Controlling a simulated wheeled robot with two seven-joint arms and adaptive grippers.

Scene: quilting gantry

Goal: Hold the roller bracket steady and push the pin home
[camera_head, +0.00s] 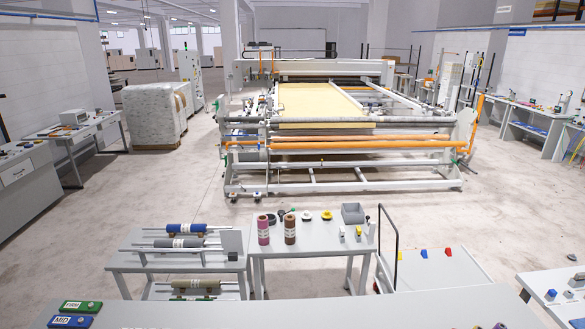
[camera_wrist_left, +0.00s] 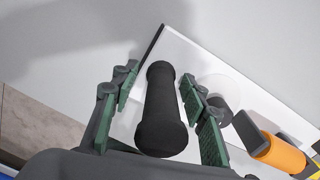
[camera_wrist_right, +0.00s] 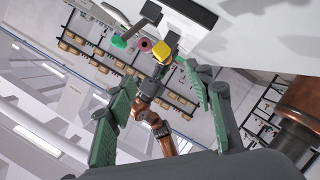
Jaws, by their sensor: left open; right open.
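My left gripper (camera_wrist_left: 157,84) is open in the left wrist view. A black, waisted cylindrical piece (camera_wrist_left: 161,110) stands between its green-padded fingers in the picture; I cannot tell whether they touch it. My right gripper (camera_wrist_right: 164,80) is open in the right wrist view, with no object clearly gripped. Neither gripper shows in the head view. In the head view the quilting gantry (camera_head: 330,128) carries orange rollers (camera_head: 350,145) across its front, with a white end frame (camera_head: 464,135) at the right. I cannot make out the roller bracket or pin for certain.
In the left wrist view an orange cylinder (camera_wrist_left: 278,152) lies at lower right, beside a pale panel (camera_wrist_left: 215,60). Right wrist background shows a yellow piece (camera_wrist_right: 161,52) and a pink ring (camera_wrist_right: 145,45). In the head view, grey tables (camera_head: 310,247) stand before the gantry; open floor lies left.

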